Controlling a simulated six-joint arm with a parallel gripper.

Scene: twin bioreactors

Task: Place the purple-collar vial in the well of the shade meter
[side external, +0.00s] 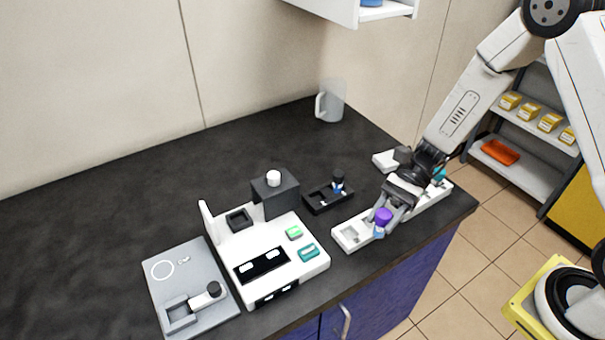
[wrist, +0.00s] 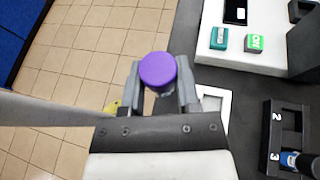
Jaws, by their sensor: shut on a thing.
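My gripper (side external: 385,213) is shut on the purple-collar vial (side external: 383,216), low over the white rack (side external: 342,243). The purple top (wrist: 158,70) shows between the two fingers (wrist: 160,84) in the wrist view. A small pale blue part of the vial shows below the collar in the side view. I cannot tell whether the vial's bottom touches the rack. A white instrument (side external: 315,263) stands left of my gripper, with a dark display, a green and a teal button, and a dark square recess (side external: 240,219). No label names it as the shade meter.
A black numbered holder (side external: 318,205) with a dark-capped blue vial (side external: 338,182) stands between instrument and rack. A grey plate (side external: 165,250) with a small fixture lies at the left. A dark block (side external: 275,203) with a white knob stands behind the instrument. A mug (side external: 331,105) stands at the back.

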